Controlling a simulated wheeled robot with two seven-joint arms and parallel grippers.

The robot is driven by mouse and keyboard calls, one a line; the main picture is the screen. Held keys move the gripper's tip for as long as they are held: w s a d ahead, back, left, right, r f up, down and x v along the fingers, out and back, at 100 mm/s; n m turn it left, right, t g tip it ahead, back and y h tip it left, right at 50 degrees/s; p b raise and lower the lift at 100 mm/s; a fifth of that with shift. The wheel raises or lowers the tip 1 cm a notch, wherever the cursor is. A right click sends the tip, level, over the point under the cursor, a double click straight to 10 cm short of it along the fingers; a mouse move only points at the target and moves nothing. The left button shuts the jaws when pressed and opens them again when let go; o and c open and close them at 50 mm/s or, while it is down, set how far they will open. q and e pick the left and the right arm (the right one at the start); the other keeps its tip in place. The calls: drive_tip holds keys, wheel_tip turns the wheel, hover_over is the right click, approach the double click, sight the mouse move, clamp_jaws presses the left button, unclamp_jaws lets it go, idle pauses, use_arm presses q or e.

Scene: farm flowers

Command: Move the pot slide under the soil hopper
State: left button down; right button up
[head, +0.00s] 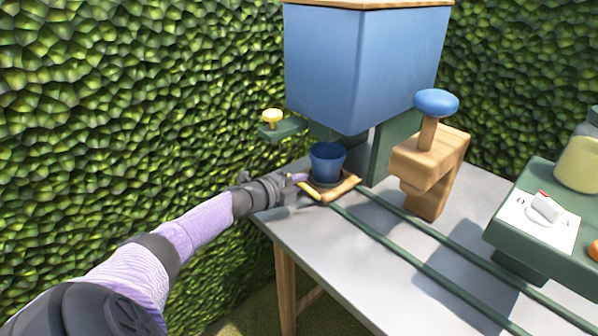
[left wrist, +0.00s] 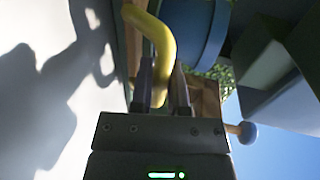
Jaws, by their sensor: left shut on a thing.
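The pot slide (head: 349,187) is a small wooden tray on two green rails (head: 415,228). A blue pot (head: 327,163) stands upright on it and also shows in the left wrist view (left wrist: 196,28). The big blue soil hopper (head: 345,65) hangs over the far end of the rails, and the pot is below its lower part. My left gripper (head: 297,183) is at the slide's left side. In the left wrist view it (left wrist: 164,88) is shut on the slide's curved yellow handle (left wrist: 152,38). My right gripper is out of view.
A wooden block stand with a blue knob (head: 436,103) stands right of the hopper. A green lever with a yellow knob (head: 272,117) sticks out left. A green console with a white switch (head: 545,210) is at the right. The grey tabletop (head: 330,258) is clear in front.

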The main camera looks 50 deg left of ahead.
use_arm(q)
drive_tip(key=c, duration=1)
unclamp_jaws()
drive_tip(key=shift+a+r, duration=0.1)
drive_tip(key=shift+a, duration=0.1)
drive_tip(key=shift+c, duration=0.2)
drive_tip(key=o, duration=0.4)
drive_tip(key=shift+a, duration=0.15)
drive_tip(key=shift+s+p, duration=0.3)
drive_tip(key=p+v, duration=0.4)
drive_tip(key=v, duration=0.4)
drive_tip(key=shift+r+p, duration=0.15)
drive_tip(key=shift+p, duration=0.25)
drive_tip(key=shift+s, duration=0.7)
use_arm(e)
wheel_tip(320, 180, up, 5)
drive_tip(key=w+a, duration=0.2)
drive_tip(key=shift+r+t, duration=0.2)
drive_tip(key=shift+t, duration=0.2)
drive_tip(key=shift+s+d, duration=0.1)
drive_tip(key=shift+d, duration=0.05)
